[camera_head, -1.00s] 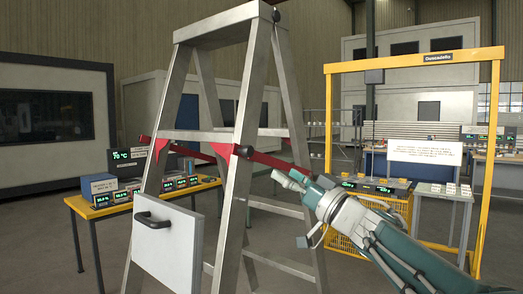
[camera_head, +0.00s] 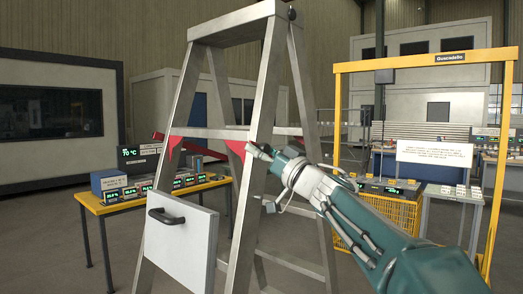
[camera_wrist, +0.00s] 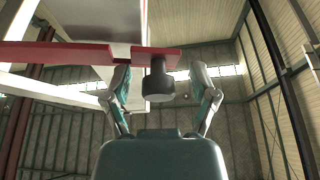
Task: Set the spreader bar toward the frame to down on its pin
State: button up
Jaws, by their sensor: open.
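The stepladder (camera_head: 262,90) stands in the middle of the head view, with red brackets (camera_head: 236,148) on its legs. In the wrist view the red spreader bar (camera_wrist: 85,53) runs across the top left. A dark round knob (camera_wrist: 157,84) hangs below the bar near its right end. My gripper (camera_wrist: 162,92) is open, its two fingers apart on either side of the knob. The left fingertip is close under the bar; I cannot tell if it touches. In the head view my gripper (camera_head: 258,151) is at the ladder's near right leg and hides the bar there. The pin's seat is not clear.
A yellow frame (camera_head: 400,62) stands to the right. A yellow table (camera_head: 120,208) with several displays is behind the ladder on the left. A white panel with a black handle (camera_head: 180,246) is on the ladder's left front. Open floor lies at the lower left.

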jog(key=shift+d, duration=0.25)
grip_shut()
jog(key=shift+f, duration=0.1)
jog(key=f+n, duration=0.2)
jog(key=f, duration=0.2)
jog(key=s+a+f+n+g+y, duration=0.1)
jog(key=f+n, duration=0.1)
jog(key=f, duration=0.2)
jog(key=f+n+g, duration=0.1)
jog(key=f, duration=0.3)
jog(key=shift+s+a+f+n+y, duration=0.15)
jog(key=shift+s+f+n+y, duration=0.15)
jog(key=shift+n+y, duration=0.1)
jog(key=shift+g, duration=0.3)
jog(key=shift+c, duration=0.3)
grip_release()
jog(key=shift+o, duration=0.3)
jog(key=shift+r, duration=0.15)
